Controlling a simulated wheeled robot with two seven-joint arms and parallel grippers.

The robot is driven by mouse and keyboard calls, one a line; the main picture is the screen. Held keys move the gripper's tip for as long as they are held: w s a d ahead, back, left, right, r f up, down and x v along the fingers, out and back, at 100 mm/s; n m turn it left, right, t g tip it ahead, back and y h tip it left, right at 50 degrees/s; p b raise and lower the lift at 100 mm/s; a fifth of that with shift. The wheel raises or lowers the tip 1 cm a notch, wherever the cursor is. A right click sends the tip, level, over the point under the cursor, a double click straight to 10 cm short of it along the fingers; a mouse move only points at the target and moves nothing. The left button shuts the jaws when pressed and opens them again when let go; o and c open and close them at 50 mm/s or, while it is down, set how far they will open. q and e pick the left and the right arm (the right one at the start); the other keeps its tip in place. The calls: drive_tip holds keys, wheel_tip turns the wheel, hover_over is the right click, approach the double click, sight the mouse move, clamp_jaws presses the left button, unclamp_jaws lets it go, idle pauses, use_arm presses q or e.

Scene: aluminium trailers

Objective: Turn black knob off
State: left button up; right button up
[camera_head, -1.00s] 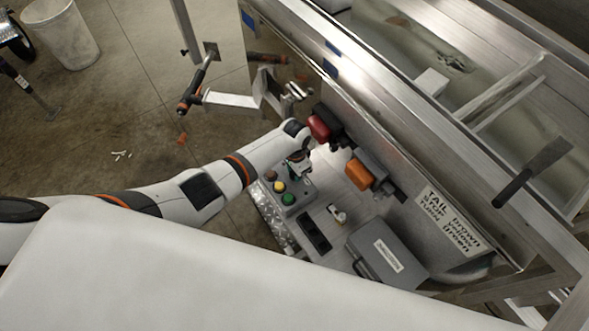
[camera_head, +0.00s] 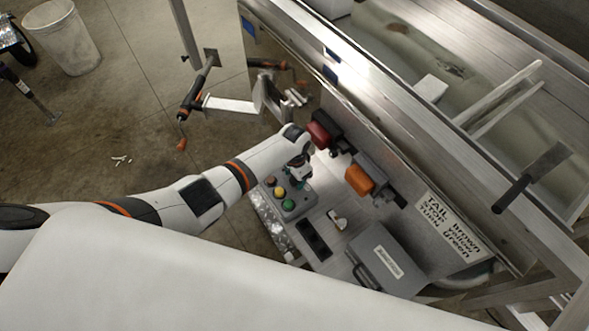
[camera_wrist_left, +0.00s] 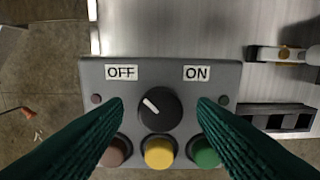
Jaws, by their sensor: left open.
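The black knob (camera_wrist_left: 159,109) sits on a grey control box (camera_wrist_left: 222,75) in the left wrist view. Its white mark points up and left, toward the OFF label (camera_wrist_left: 122,72); the ON label (camera_wrist_left: 197,72) is at upper right. My left gripper (camera_wrist_left: 160,112) is open, with its green ribbed fingers on either side of the knob and apart from it. In the head view the left gripper (camera_head: 303,178) is over the back of the control box (camera_head: 289,207) and hides the knob. My right gripper is not in view.
Brown, yellow (camera_wrist_left: 158,152) and green (camera_wrist_left: 204,152) buttons lie just below the knob. A red lamp (camera_head: 320,134) and an orange lamp (camera_head: 359,179) stand beside the wrist. A grey case (camera_head: 385,262) and a black switch block (camera_head: 313,239) are on the bench.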

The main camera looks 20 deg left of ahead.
use_arm(q)
wheel_tip(320, 180, up, 12)
drive_tip(key=shift+b, duration=0.3)
drive_tip(key=shift+f, duration=0.1)
idle(0.4)
